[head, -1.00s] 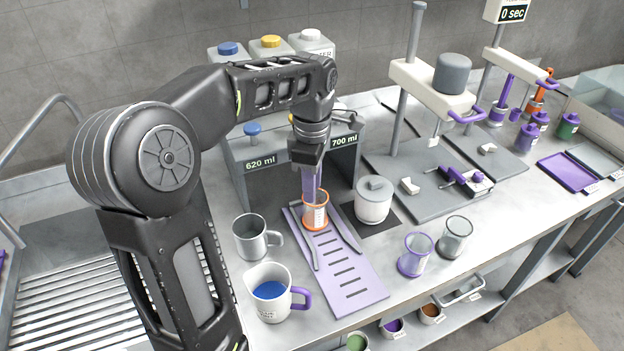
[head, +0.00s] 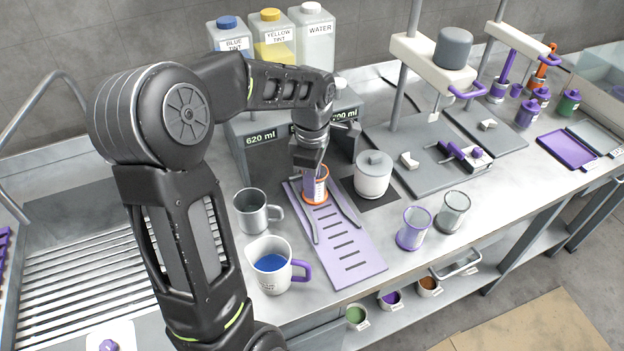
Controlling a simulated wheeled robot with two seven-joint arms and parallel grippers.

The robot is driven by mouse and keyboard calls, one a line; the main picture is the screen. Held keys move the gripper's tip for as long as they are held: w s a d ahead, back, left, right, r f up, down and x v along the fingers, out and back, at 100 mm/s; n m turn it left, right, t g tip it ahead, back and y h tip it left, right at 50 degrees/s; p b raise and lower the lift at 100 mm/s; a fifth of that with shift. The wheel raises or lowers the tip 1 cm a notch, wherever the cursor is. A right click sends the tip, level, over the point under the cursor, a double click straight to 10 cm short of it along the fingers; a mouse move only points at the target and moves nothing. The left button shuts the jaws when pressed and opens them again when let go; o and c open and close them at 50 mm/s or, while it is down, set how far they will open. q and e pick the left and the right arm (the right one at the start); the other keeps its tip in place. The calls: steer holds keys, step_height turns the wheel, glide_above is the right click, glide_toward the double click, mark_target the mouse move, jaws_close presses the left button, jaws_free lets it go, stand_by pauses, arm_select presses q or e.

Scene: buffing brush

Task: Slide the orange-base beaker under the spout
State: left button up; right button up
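The orange-base beaker (head: 316,194) is a clear cup with orange bands and a white scale. It stands upright on the back part of the slotted lilac tray (head: 352,262), between two dark guide rails. My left gripper (head: 313,172) points down at the beaker, its purple-tinted fingers at or inside the rim. I cannot tell whether they are closed on it. The grey dispenser (head: 262,150), labelled 620 ml and 700 ml, stands behind. My arm covers its middle, and I cannot make out the spout. My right gripper is not in view.
A grey mug (head: 252,216) and a mug of blue liquid (head: 270,262) stand left of the tray. A white lidded pot (head: 373,178) stands close on the right. A purple-rimmed beaker (head: 414,230) and a grey-rimmed one (head: 452,212) stand further right.

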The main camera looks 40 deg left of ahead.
arm_select(q)
jaws_close()
stand_by(1.1)
